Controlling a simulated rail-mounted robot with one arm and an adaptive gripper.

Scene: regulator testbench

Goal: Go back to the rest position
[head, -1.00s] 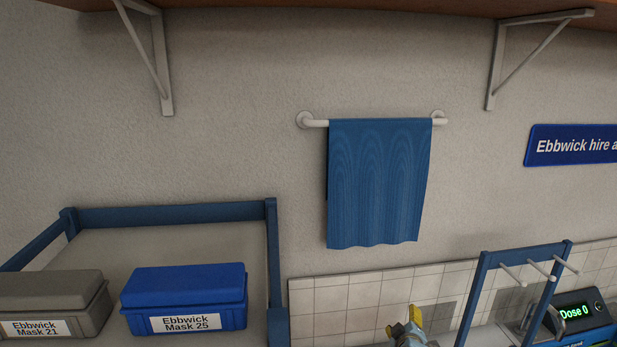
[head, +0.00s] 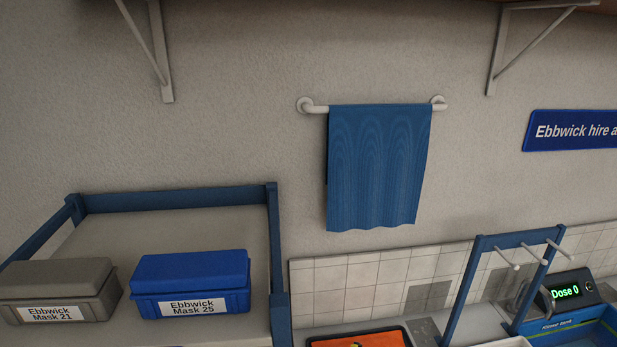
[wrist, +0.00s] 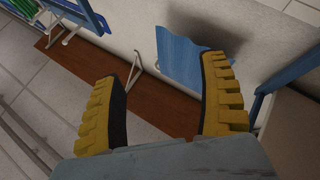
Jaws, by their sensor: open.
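My gripper (wrist: 165,90) shows in the wrist view with its two yellow, dark-lined fingers spread wide apart. Nothing is between the fingers. The wrist view is turned, and beyond the fingers it shows the wall, a brown shelf (wrist: 90,65), a bracket (wrist: 133,72) and the blue towel (wrist: 180,60). My gripper does not show in the head view now.
In the head view, the towel (head: 378,165) hangs on a wall rail. Grey Mask 21 (head: 60,290) and blue Mask 25 (head: 190,283) cases stand in a blue-edged rack (head: 175,200).

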